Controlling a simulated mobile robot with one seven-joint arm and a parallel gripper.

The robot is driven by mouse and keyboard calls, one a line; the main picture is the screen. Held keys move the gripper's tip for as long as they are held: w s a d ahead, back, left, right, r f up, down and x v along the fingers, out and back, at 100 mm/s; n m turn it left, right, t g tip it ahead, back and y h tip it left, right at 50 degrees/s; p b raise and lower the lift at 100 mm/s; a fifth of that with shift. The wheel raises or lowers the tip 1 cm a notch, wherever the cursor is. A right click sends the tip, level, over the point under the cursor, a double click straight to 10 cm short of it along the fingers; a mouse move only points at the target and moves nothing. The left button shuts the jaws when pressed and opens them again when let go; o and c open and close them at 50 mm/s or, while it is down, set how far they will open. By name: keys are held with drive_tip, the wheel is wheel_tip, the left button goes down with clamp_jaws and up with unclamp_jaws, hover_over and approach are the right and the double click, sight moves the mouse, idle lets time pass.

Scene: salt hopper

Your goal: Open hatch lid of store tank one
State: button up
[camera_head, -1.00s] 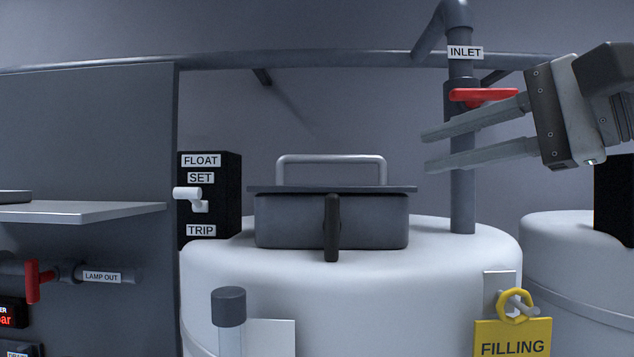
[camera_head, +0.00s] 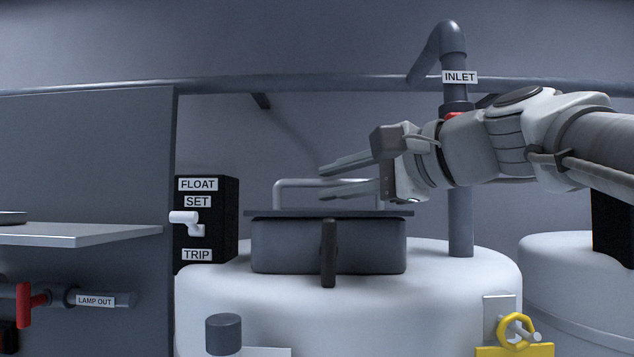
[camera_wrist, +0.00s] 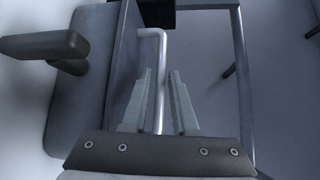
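The hatch lid (camera_head: 268,214) is a thin dark plate lying flat on the grey hatch box (camera_head: 285,246) of the white tank (camera_head: 455,275). A pale bar handle (camera_head: 292,183) stands on the lid, and it also shows in the wrist view (camera_wrist: 161,58). A dark latch lever (camera_head: 328,252) hangs upright on the front of the box. My gripper (camera_head: 322,183) is open at the handle's height, pointing left. In the wrist view the handle bar lies between the lines of my two fingers (camera_wrist: 160,72), nearer the left one. Contact cannot be told.
The inlet pipe (camera_head: 460,215) rises behind my arm, with a red valve handle (camera_head: 453,115) partly hidden. A float switch box (camera_head: 222,225) stands left of the hatch. Space above the lid's left side is clear.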

drive_tip(key=shift+x, duration=1.25)
clamp_jaws()
idle(0.5)
